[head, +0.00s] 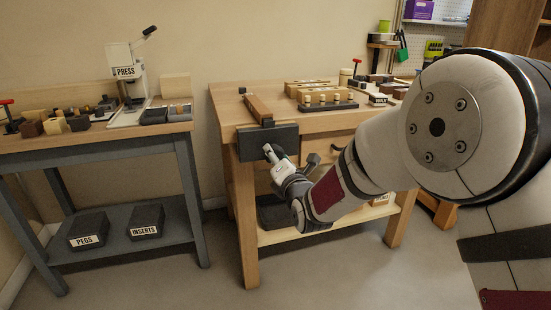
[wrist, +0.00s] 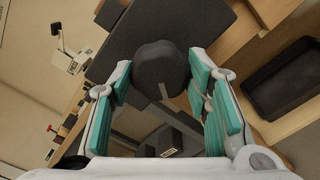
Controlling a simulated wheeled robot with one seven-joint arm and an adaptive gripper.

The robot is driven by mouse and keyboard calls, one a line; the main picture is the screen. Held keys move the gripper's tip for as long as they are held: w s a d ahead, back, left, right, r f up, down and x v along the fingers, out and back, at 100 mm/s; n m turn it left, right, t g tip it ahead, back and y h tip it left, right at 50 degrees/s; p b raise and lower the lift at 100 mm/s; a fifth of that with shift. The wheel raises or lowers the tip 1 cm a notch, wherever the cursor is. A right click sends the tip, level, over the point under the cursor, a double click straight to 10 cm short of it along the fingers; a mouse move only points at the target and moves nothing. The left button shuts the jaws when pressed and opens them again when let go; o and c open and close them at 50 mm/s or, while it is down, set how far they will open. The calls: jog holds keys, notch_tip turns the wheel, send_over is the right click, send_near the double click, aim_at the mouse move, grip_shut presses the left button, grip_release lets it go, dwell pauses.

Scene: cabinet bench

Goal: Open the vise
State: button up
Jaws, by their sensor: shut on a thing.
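The vise (head: 252,147) is a dark jaw plate on the front left corner of the wooden workbench. The plate fills the top of the wrist view (wrist: 205,20). A dark rounded vise handle (wrist: 160,68) sticks out of the plate's face, with a pale line marked on it. My gripper (head: 273,156) is at the front of the plate. In the wrist view my gripper (wrist: 164,80) has its teal-padded fingers on both sides of the handle, shut on it. The gap behind the plate is hard to judge.
The workbench top (head: 322,123) holds a wooden bar (head: 258,108) and a rack of pegs (head: 328,104). A dark tray (wrist: 285,78) sits on the lower shelf. A second bench at left carries a press (head: 130,85). The floor between the benches is clear.

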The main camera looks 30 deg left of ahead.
jog(key=shift+b, duration=0.3)
jog(key=n+b, duration=0.3)
jog(key=shift+n, duration=0.4)
jog(key=shift+n+b, duration=0.3)
jog(key=shift+d+n+b, duration=0.1)
jog(key=shift+n+b, duration=1.5)
jog(key=shift+n, duration=0.1)
